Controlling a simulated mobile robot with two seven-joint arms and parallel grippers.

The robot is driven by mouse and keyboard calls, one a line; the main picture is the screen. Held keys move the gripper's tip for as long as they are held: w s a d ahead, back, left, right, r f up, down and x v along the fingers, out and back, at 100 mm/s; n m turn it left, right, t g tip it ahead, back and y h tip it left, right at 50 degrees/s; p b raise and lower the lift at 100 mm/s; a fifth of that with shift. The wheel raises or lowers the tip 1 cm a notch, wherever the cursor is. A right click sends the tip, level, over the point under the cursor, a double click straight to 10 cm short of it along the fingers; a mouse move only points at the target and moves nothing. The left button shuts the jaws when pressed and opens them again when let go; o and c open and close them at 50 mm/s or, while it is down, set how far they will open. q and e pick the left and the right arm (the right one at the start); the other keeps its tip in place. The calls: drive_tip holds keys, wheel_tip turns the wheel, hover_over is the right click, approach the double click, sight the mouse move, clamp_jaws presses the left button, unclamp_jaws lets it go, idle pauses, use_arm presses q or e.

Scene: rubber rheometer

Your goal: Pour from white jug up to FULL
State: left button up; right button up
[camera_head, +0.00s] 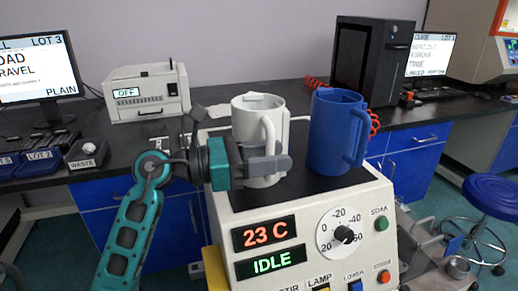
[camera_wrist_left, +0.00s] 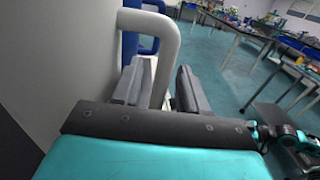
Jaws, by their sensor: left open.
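The white jug (camera_head: 250,124) stands upright on the dark top of the white instrument, its handle (camera_head: 268,136) facing the front right. My left gripper (camera_head: 272,163) is at the lower part of this handle, with a finger across the front of the jug. In the left wrist view the white handle (camera_wrist_left: 166,50) runs down between the two dark, spread fingers (camera_wrist_left: 165,92). A blue jug (camera_head: 333,130) stands upright to the right of the white one, its handle on the right. The contents of both jugs are hidden, and I see no FULL mark. I cannot make out my right gripper.
The instrument's front panel (camera_head: 310,235) shows "23 C" and "IDLE", with a dial (camera_head: 342,234) and several buttons. Behind are a black bench (camera_head: 100,180), a white box marked OFF (camera_head: 146,92), a black tower (camera_head: 372,60) and monitors. A blue stool (camera_head: 494,192) stands at right.

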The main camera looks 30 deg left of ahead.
use_arm(q)
clamp_jaws()
idle(0.3)
idle(1.1)
drive_tip(key=shift+r, duration=0.2)
